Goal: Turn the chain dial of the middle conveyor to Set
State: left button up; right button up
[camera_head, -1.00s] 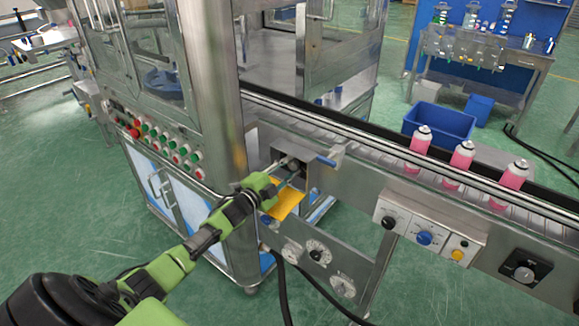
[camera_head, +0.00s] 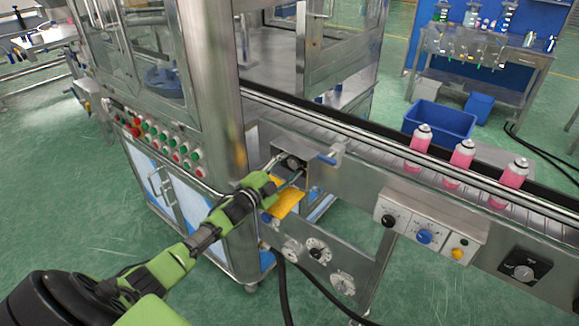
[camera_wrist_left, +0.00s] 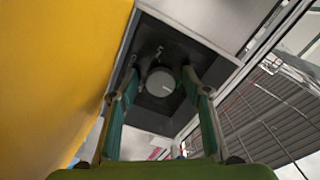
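A round dial (camera_head: 292,163) sits in a dark square recess on the side of the conveyor, just right of the machine cabinet. In the left wrist view its pale round face (camera_wrist_left: 160,82) shows a light mark and lies inside the black housing (camera_wrist_left: 152,112). My left gripper (camera_head: 288,170) is open in front of this recess. In the left wrist view its two green fingers (camera_wrist_left: 160,76) stand on either side of the dial, with a gap visible to each side. Any contact cannot be told. My right gripper is not in view.
A yellow panel (camera_head: 286,204) is just below the recess, and a blue-tipped handle (camera_head: 326,160) is at its right. Other knobs (camera_head: 424,237) and dials (camera_head: 317,254) are on the conveyor side. Pink cans (camera_head: 462,158) stand on the conveyor (camera_head: 385,160).

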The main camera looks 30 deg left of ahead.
pick_arm(q)
jog(key=s, duration=0.8)
jog(key=s+a, duration=0.1)
jog(key=s, duration=0.3)
